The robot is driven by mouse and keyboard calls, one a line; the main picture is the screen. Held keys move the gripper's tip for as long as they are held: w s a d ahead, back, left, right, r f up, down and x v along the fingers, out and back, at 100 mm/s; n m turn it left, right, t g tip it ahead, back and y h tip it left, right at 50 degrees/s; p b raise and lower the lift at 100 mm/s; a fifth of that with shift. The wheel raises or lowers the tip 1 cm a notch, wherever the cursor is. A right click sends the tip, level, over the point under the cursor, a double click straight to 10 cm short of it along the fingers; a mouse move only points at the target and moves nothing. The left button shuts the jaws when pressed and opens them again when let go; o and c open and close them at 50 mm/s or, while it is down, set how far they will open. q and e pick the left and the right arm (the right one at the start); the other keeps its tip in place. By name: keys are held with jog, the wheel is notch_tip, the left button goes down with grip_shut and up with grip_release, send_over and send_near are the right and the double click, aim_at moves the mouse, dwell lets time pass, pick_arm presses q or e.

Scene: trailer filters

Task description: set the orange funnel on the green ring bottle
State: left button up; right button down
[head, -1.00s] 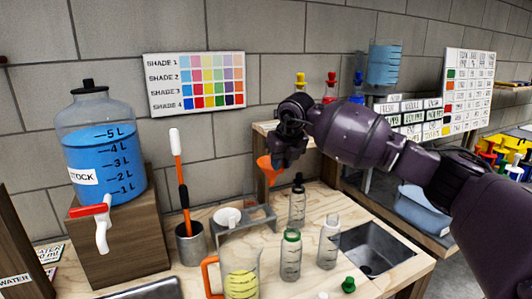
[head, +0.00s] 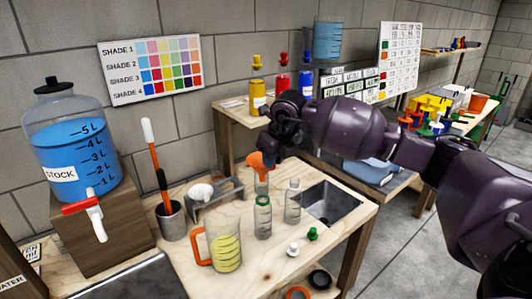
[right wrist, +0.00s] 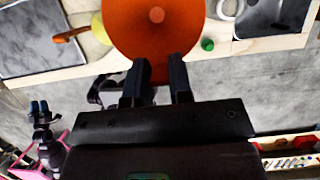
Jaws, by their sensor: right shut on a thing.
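The orange funnel (head: 258,161) is held by my right gripper (head: 273,150), which is shut on it above the bench. In the right wrist view the funnel's wide mouth (right wrist: 155,25) fills the top middle, just past the fingers (right wrist: 160,78). The green ring bottle (head: 263,218) stands upright on the wooden bench, clear with a green neck ring. In the head view it is below the funnel, which is apart from it. A second bottle (head: 262,184) stands behind, directly under the funnel, its top covered by it.
A clear bottle with a pale ring (head: 293,203) stands right of the green ring bottle. A jug with an orange handle (head: 224,250) is at left. Loose green (head: 312,233) and white (head: 293,249) caps lie in front. A sink (head: 332,203) is at right.

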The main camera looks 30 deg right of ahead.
jog(key=shift+f+b, duration=0.45)
jog(key=shift+f, duration=0.6)
notch_tip(320, 180, down, 4)
jog(key=shift+r+b, duration=0.1)
jog(key=shift+b, duration=0.8)
jog(key=shift+f+b, duration=0.3)
jog(key=shift+f, duration=0.05)
dwell(0.5)
jog(key=shift+f, duration=0.3)
jog(key=c, duration=1.3)
grip_release()
jog(key=shift+c, duration=0.2)
jog(key=shift+o, duration=0.2)
